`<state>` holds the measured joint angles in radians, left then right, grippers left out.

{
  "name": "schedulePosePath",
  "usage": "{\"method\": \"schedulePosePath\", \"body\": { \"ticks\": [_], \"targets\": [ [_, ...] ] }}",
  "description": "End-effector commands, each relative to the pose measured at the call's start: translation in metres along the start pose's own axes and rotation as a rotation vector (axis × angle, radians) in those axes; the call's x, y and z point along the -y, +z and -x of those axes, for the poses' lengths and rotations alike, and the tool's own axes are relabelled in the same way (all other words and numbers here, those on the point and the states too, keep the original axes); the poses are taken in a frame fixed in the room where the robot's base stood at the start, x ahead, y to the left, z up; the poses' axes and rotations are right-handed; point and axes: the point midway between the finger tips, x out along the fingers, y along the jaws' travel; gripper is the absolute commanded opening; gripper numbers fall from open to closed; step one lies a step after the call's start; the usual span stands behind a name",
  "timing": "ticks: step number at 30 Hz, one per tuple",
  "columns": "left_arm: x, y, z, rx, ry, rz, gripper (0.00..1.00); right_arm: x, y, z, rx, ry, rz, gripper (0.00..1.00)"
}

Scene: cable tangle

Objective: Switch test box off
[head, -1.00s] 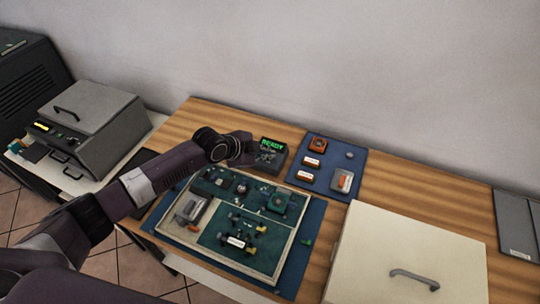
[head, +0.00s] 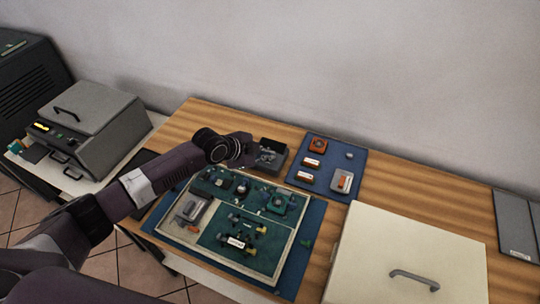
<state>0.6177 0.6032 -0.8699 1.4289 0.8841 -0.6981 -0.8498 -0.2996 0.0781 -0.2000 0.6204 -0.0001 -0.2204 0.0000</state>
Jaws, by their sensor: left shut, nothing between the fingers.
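The test box (head: 277,164) is a small dark box at the back of the wooden table, left of the blue mat. Its display is dark, with no lit text. My left gripper (head: 262,157) reaches in from the left and is at the box's front and top, shut and empty. The gripper covers part of the box, so its switch cannot be made out. Whether the fingertips touch the box is hard to tell. My right gripper is not in view.
A framed green circuit board (head: 215,236) lies on a blue mat in front of the box. A smaller blue mat (head: 327,184) with orange and grey parts is to the right. A cream lidded case (head: 405,245) fills the front right. A grey machine (head: 95,128) stands at left.

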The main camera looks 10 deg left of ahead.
Motion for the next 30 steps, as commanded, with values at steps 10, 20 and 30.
{"method": "schedulePosePath", "body": {
  "ticks": [10,20,30],
  "targets": [
    [0.016,-0.015,0.021,-0.001,-0.001,0.0,0.0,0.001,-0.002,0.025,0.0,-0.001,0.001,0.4],
    [0.031,-0.031,0.042,0.0,-0.001,0.0,0.0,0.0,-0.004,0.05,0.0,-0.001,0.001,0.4],
    [0.031,-0.031,0.042,-0.001,-0.001,0.0,0.0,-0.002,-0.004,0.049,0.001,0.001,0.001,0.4]
  ]
}}
